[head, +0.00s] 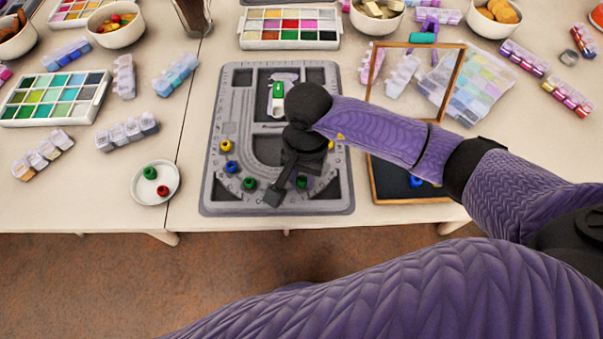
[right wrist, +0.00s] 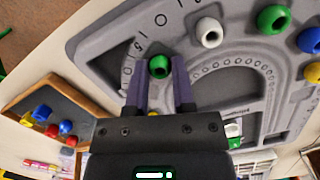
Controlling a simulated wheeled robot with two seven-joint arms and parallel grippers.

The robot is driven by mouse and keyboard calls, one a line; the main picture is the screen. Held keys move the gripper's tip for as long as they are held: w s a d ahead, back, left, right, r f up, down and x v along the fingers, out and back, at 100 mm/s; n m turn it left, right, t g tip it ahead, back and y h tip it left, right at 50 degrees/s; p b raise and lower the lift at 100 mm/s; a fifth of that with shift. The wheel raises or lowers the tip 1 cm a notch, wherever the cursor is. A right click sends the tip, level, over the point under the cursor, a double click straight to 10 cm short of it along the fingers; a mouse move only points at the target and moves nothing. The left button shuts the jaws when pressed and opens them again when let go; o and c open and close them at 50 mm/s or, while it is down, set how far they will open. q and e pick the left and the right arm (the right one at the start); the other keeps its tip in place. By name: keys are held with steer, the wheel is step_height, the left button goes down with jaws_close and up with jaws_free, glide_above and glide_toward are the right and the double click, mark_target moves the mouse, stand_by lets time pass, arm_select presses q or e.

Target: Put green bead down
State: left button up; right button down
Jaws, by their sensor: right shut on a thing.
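The grey bead board (head: 211,190) lies on the table in the middle of the head view, with a curved groove and recesses. My right gripper (head: 301,180) is over its near right part, shut on a green bead (right wrist: 159,66) that shows between the fingertips in the right wrist view. The green bead also shows in the head view (head: 302,183), partly hidden by the gripper. It is at the board's curved groove; I cannot tell whether it touches the board. Other beads sit along the curve, including a white one (right wrist: 208,33). My left gripper is not in view.
A white dish (head: 140,190) with green and red beads stands left of the board. A wood-framed tray (head: 374,188) with loose beads lies to the right, partly behind my right arm. Paint-like bead boxes (head: 291,45) and bowls (head: 116,38) fill the back.

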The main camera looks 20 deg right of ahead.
steer(key=shift+f, duration=0.15)
steer(key=shift+c, duration=2.3)
jaws_free()
arm_select(q)
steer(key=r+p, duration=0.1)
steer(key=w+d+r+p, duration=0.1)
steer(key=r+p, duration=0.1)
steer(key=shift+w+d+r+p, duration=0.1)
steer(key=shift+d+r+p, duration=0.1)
steer(key=shift+p, duration=0.1)
arm_select(e)
step_height(320, 180, up, 12)
steer(key=w, duration=0.1)
steer(key=shift+d+r, duration=0.25)
steer(key=shift+d, duration=0.2)
steer(key=shift+w, duration=0.1)
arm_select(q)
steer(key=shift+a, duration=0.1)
